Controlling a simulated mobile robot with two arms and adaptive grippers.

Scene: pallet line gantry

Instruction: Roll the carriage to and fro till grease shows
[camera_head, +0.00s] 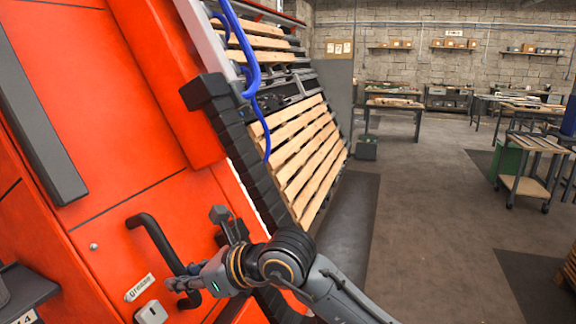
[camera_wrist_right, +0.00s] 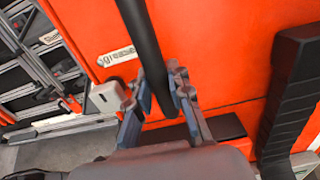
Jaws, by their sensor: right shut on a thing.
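A large orange-red machine body (camera_head: 130,140), which seems to be the carriage, fills the left of the head view. A black bar handle (camera_head: 155,238) is fixed to its lower face. My right gripper (camera_head: 182,284) is shut around the lower part of this handle. In the right wrist view the handle (camera_wrist_right: 143,35) runs down between the two fingers of my right gripper (camera_wrist_right: 160,92). A small label (camera_wrist_right: 116,57) reading "grease" sits beside the handle. I see no grease on the visible surfaces. My left gripper is out of view.
A black segmented strip (camera_head: 250,170) runs down the body's right edge, beside a rack of wooden slats (camera_head: 305,150). A blue hose (camera_head: 250,60) hangs above. Open floor (camera_head: 425,220) lies to the right, with a wooden-topped cart (camera_head: 530,185) and workbenches beyond.

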